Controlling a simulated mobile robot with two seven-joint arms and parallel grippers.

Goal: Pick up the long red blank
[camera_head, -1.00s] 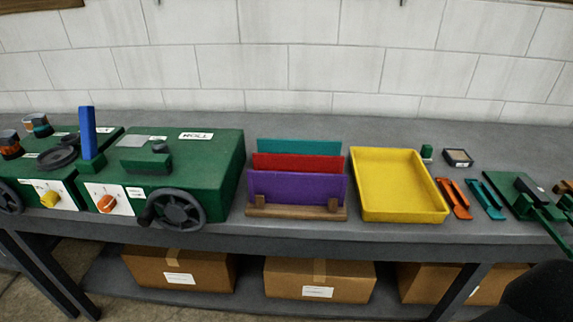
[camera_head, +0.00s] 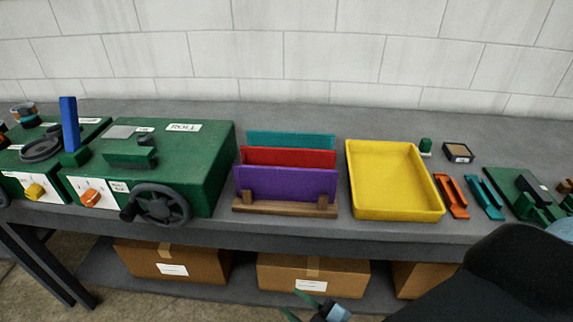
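The long red blank (camera_head: 290,157) stands upright on edge in a wooden rack (camera_head: 270,208) on the bench. It is between a teal blank (camera_head: 291,139) behind and a purple blank (camera_head: 286,183) in front. Only its upper strip shows; the purple blank hides the rest. My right gripper (camera_head: 298,306) is at the bottom edge of the view, partly cut off, in front of the bench and below the rack. Its two fingers are apart, with nothing seen between them. My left gripper is not in view.
A yellow tray (camera_head: 352,200) stands right of the rack, empty. A green roll machine (camera_head: 205,165) with a handwheel (camera_head: 161,205) stands close on the left. Orange (camera_head: 452,196) and teal (camera_head: 486,197) tools lie farther right. Cardboard boxes (camera_head: 310,277) sit on the shelf below.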

